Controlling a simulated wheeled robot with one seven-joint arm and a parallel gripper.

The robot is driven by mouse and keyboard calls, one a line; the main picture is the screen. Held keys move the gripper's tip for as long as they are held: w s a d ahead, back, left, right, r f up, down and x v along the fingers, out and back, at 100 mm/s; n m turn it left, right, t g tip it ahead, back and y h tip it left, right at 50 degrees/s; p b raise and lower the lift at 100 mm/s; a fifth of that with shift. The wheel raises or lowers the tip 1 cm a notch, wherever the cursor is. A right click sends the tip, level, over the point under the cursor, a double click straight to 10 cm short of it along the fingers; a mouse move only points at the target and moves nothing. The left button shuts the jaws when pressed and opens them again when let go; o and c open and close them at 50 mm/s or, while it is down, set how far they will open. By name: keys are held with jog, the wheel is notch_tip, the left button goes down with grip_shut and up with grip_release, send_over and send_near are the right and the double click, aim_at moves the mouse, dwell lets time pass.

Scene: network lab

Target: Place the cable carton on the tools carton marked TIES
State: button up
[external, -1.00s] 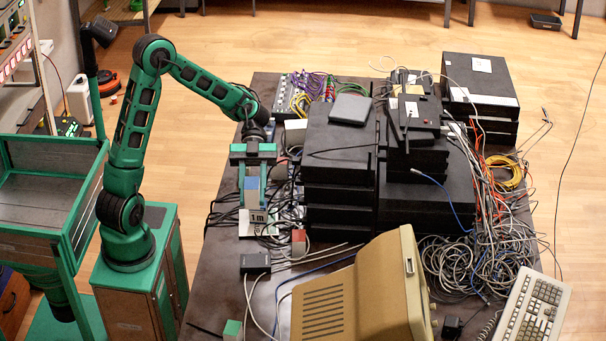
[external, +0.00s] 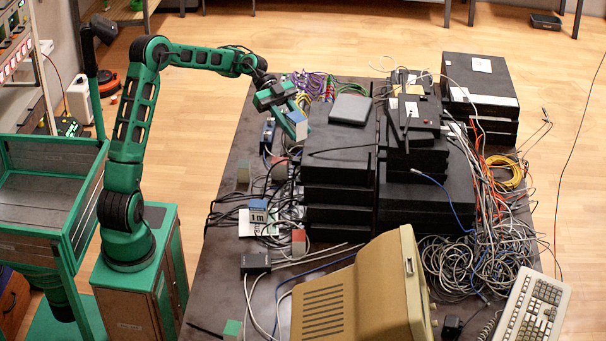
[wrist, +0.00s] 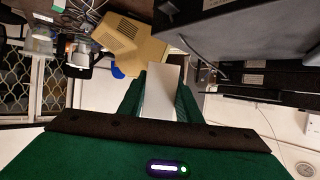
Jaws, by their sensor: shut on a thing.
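My gripper (external: 293,118) is raised over the far left part of the table, beside the stack of black boxes, and tilted. It is shut on a small box, apparently the cable carton; in the wrist view its pale, plain face (wrist: 160,92) shows between the two green fingers. In the external view the fingers mostly hide it. A carton with a "1 m" label (external: 257,217) stands on the table's left side among cables. No TIES marking can be read in either view, so I cannot tell which carton is the tools carton.
A black equipment stack (external: 340,170) stands right of my gripper. A beige monitor (external: 350,295) is at the table's front. Small blocks, including a red-topped one (external: 298,241), and loose cables crowd the left side. A keyboard (external: 532,305) lies front right.

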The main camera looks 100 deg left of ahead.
jog(key=s+a+n+t+y, duration=0.25)
jog(key=s+a, duration=0.25)
jog(key=a, duration=0.9)
jog(key=s+a+n+t+y, duration=0.1)
jog(key=s+a+n+y, duration=0.35)
jog(key=a, duration=0.95)
jog(key=s+a+n+t+y, duration=0.1)
jog(key=s+a+n+y, duration=0.3)
jog(key=a, duration=1)
notch_tip(320, 180, down, 10)
jog(key=s+f+m+h, duration=0.1)
jog(key=w+d+f, duration=0.1)
jog(key=w+f, duration=0.1)
jog(key=w, duration=0.1)
jog(key=w+d+f, duration=0.1)
jog(key=w+f, duration=0.1)
jog(key=w, duration=0.2)
jog(key=w+d+f, duration=0.1)
jog(key=w+f, duration=0.2)
jog(key=shift+w+d, duration=0.2)
jog(key=shift+w, duration=0.2)
jog(key=shift+f+t, duration=0.25)
jog(key=shift+f, duration=1.75)
jog(key=shift+f, duration=0.15)
jog(key=o, duration=1.1)
